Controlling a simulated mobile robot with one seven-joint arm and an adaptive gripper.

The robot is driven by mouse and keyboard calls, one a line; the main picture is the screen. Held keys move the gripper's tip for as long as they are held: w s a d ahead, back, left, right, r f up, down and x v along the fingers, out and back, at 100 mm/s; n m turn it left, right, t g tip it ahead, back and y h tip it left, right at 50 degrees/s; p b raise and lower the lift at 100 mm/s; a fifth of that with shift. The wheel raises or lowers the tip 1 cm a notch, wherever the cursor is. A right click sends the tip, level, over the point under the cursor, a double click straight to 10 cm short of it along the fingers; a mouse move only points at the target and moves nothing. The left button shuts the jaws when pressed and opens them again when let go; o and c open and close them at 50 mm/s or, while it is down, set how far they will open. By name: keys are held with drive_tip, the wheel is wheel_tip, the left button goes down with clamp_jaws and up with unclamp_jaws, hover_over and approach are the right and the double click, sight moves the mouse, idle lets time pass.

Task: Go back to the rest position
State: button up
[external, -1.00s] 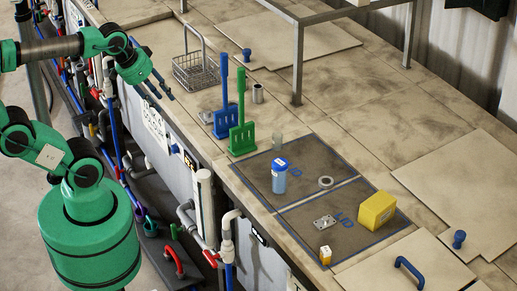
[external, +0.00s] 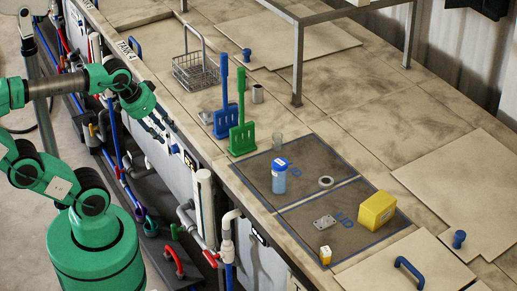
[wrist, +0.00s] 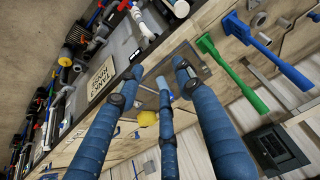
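My gripper (external: 162,130) is at the left in the external view, beside the front edge of the tank bench. Its fingers point down and to the right, with nothing between them. In the wrist view its blue fingers (wrist: 156,78) are spread apart and empty. No held object shows in either view.
On the bench stand a wire basket (external: 195,72), a blue paddle (external: 223,115), a green paddle (external: 241,135), a blue-capped bottle (external: 279,180) and a yellow box (external: 377,209). Pipes and valves (external: 212,258) run along the bench front below my arm.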

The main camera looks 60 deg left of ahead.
wheel_tip(320, 180, down, 6)
drive_tip(key=b, duration=0.4)
drive_tip(key=shift+r, duration=0.2)
